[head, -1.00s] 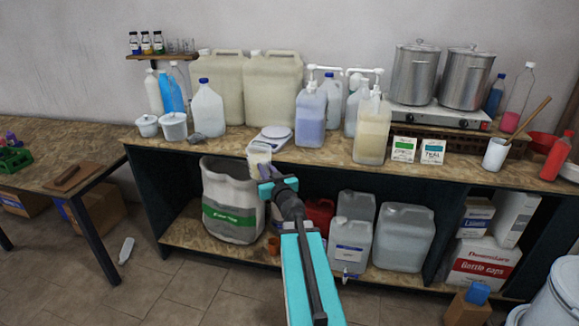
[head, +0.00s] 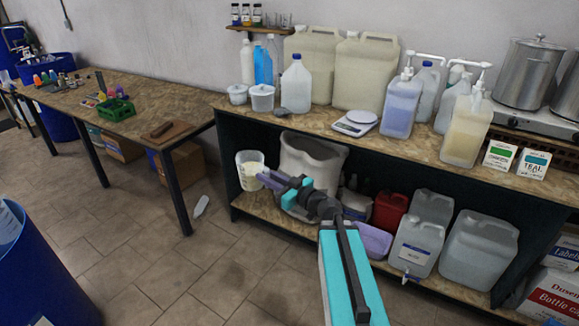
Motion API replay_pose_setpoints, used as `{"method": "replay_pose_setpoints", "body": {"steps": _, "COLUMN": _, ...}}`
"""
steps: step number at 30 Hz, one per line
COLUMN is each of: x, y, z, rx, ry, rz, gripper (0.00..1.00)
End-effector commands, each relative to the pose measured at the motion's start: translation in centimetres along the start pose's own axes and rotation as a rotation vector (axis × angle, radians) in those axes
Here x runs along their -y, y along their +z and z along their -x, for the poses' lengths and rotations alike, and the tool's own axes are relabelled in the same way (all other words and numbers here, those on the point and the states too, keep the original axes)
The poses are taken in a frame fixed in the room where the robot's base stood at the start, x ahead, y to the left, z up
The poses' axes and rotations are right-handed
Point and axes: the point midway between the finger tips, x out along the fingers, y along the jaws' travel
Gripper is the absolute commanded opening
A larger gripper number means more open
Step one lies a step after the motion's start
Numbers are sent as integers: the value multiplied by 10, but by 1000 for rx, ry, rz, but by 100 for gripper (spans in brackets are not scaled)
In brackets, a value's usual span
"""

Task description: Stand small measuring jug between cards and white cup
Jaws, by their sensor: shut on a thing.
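The small measuring jug (head: 249,165), translucent with a pale rim, is held in the air by my gripper (head: 266,180). My gripper is shut on its lower right side. The jug looks roughly upright, below the bench top and in front of the bench's left end. Two cards stand on the bench at the right, a green-banded one (head: 499,156) and a teal-banded one (head: 533,163). The white cup is out of view.
The bench top (head: 400,150) holds a scale (head: 356,123), pump bottles, big drums and steel pots. Another table (head: 130,115) stands at the left. A blue drum (head: 40,270) is at the lower left.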

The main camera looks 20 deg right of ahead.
Motion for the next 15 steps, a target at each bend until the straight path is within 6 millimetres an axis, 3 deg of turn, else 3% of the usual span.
{"method": "replay_pose_setpoints", "body": {"steps": 3, "x": 34, "y": 7, "z": -5, "rx": -2, "ry": -110, "rz": -2, "gripper": 0}}
{"method": "replay_pose_setpoints", "body": {"steps": 9, "x": 85, "y": 17, "z": -2, "rx": -3, "ry": -285, "rz": -2, "gripper": 0}}
{"method": "replay_pose_setpoints", "body": {"steps": 15, "x": 121, "y": 24, "z": 8, "rx": -3, "ry": -426, "rz": -2, "gripper": 0}}
